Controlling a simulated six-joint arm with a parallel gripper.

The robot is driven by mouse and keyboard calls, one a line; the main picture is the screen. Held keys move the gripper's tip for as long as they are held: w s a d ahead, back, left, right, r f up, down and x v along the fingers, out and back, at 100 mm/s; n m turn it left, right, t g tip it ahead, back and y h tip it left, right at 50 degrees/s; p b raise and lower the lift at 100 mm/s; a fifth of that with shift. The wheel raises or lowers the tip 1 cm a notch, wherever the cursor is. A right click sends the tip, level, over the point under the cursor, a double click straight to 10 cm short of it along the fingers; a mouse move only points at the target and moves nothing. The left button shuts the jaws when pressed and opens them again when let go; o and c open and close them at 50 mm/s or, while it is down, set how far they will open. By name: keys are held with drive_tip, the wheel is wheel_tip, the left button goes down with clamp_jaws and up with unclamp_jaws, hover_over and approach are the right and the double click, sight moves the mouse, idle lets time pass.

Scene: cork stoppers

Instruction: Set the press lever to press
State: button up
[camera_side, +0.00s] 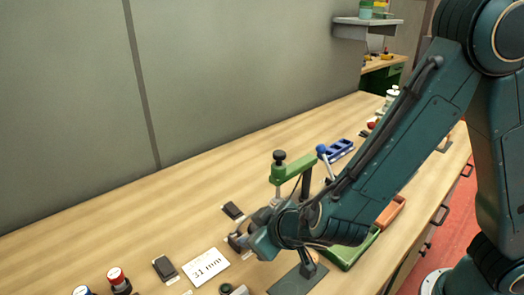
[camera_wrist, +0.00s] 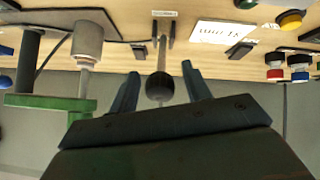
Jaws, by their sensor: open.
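The green press (camera_side: 296,168) with a black top knob stands at mid-bench in the side view. Its green arm (camera_wrist: 45,103) and pale cylinder (camera_wrist: 88,40) show at left in the wrist view. A lever with a blue ball (camera_side: 321,149) rises beside the press. In the wrist view a metal lever with a dark ball knob (camera_wrist: 160,90) stands between my fingers. My gripper (camera_wrist: 160,69) is open, one finger on each side of the knob, with gaps visible. In the side view my wrist hides most of this lever; I cannot tell its marked position.
Dark blocks (camera_side: 165,268) and red-topped items (camera_side: 116,277) lie further left. A blue rack (camera_side: 338,150) and a green tray (camera_side: 352,252) are to the right. The bench behind the card is clear.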

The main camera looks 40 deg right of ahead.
drive_tip(key=v, duration=1.2)
idle(0.3)
drive_tip(key=shift+d, duration=0.15)
drive_tip(key=s+d+r+m+g, duration=0.2)
drive_tip(key=d+r+m+g, duration=0.15)
drive_tip(key=d, duration=0.85)
drive_tip(key=s+d+r, duration=0.6)
drive_tip(key=s, duration=0.3)
drive_tip(key=shift+s+d+n+y, duration=0.3)
drive_tip(key=shift+s+d+n, duration=0.05)
drive_tip(key=shift+d, duration=0.05)
drive_tip(key=shift+r+g, duration=0.15)
drive_tip(key=shift+g, duration=0.1)
